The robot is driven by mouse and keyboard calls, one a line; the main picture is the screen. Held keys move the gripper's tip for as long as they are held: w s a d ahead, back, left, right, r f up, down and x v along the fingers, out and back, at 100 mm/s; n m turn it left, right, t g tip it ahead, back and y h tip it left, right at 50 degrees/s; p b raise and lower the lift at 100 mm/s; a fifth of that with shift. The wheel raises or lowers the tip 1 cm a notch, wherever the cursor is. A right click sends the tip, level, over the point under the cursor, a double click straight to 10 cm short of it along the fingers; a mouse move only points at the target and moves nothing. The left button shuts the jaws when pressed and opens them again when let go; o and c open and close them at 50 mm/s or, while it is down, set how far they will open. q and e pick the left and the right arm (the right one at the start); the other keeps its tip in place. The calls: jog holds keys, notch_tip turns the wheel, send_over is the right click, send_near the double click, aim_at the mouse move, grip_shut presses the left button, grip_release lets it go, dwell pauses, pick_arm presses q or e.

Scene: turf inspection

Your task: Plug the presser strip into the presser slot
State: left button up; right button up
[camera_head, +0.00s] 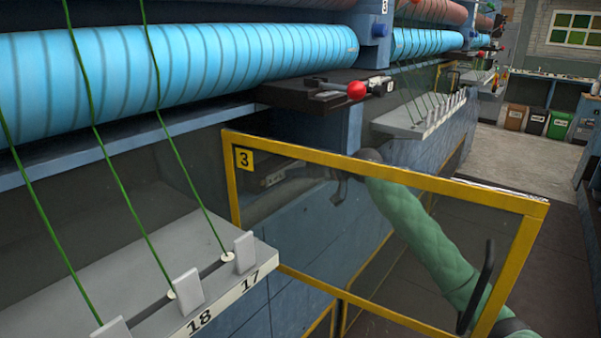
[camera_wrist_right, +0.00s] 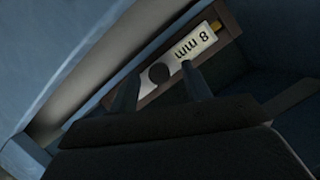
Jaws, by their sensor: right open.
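In the right wrist view a white strip marked "8 mm" (camera_wrist_right: 196,45), with a dark round knob on it and a yellow tip at its far end, lies in a brown frame; it looks like the presser strip. My right gripper (camera_wrist_right: 159,70) is open, its two fingers on either side of the knob; I cannot tell whether they touch it. In the head view my right gripper (camera_head: 338,184) is small and dim behind the clear panel of the yellow-framed door. I cannot make out the presser slot for certain. My left gripper is not in view.
The yellow-framed door (camera_head: 390,180), marked 3, stands open, with my green right arm showing through its panel. A grey shelf (camera_head: 100,265) with white tabs and green threads is at lower left. A red-knobbed lever (camera_head: 356,90) sits above the door, below the blue rollers (camera_head: 180,65).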

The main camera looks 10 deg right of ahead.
jog(key=shift+s+d, duration=0.25)
jog(key=shift+d, duration=0.1)
jog(key=b+v, duration=0.3)
jog(key=v, duration=0.3)
jog(key=shift+s+d+r, duration=0.2)
jog(key=shift+r, duration=0.15)
